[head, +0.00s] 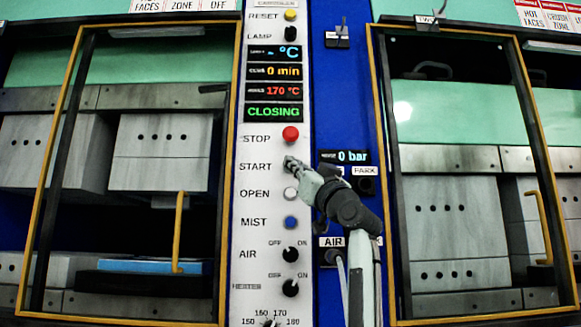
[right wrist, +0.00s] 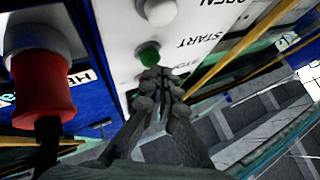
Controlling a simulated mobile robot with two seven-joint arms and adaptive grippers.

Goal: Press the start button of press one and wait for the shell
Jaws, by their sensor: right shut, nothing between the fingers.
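The control panel (head: 255,205) stands upright between two presses, and its display (head: 274,112) reads "CLOSING" in green. My right gripper (head: 291,163) is shut and empty, its fingertips at the START row, hiding the start button in the head view. In the right wrist view the green start button (right wrist: 149,54) shows just beyond the fingertips (right wrist: 160,82); I cannot tell whether they touch it. The left press (head: 160,150), beside the panel, has a yellow-framed door and grey blocks behind it, with a gap between upper and lower blocks. My left gripper is out of view.
The red STOP button (head: 290,133) is just above my fingertips; the white OPEN button (head: 290,193) and blue MIST button (head: 291,222) are below. The right press (head: 450,190) carries a "TWO" tag. A red cylindrical part (right wrist: 42,85) is near the gripper in the wrist view.

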